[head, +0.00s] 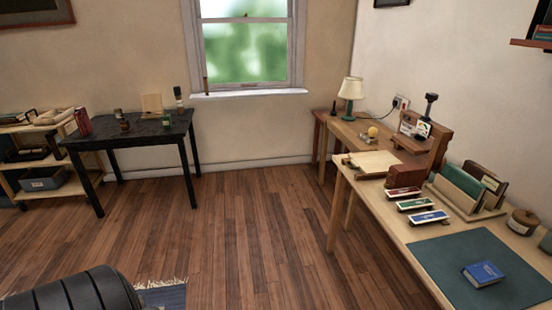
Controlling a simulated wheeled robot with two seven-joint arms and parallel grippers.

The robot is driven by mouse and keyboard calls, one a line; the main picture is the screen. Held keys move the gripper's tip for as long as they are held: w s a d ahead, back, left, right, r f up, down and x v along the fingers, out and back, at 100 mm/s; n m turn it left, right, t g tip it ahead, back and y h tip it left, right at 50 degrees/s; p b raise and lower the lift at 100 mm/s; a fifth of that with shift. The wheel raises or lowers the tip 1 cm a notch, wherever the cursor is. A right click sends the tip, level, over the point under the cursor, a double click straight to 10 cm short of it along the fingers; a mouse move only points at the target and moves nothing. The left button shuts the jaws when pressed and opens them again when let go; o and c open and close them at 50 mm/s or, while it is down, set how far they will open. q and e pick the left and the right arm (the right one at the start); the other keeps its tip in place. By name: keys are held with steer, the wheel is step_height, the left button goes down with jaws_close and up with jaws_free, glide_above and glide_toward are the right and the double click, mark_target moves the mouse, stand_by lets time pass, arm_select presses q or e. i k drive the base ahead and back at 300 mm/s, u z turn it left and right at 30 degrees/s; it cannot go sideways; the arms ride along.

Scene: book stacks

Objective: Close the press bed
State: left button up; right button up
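A brown wooden stand with a black knobbed upright (430,105) is at the back of the right-hand tables and may be the press. A pale flat board (373,161) lies in front and to the left of it, at the table's left edge. I cannot tell whether this board is the press bed, or how far open any bed is. Neither of my grippers is in the head view.
The long wooden table (390,235) along the right wall holds a blue book (484,273) on a green mat (440,256), small coloured trays (428,217) and a book rack (455,202). A black table (130,137) stands left. Floor between is clear; a dark rounded seat (75,294) is lower left.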

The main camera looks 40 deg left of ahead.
mark_target(370, 163)
steer(key=u, duration=1.15)
steer(key=k, duration=0.55)
steer(key=u, duration=0.6)
steer(key=i, duration=1.35)
steer(key=z, duration=1.2)
steer(key=i, duration=1.05)
steer(key=z, duration=1.2)
steer(key=i, duration=0.15)
steer(key=z, duration=0.1)
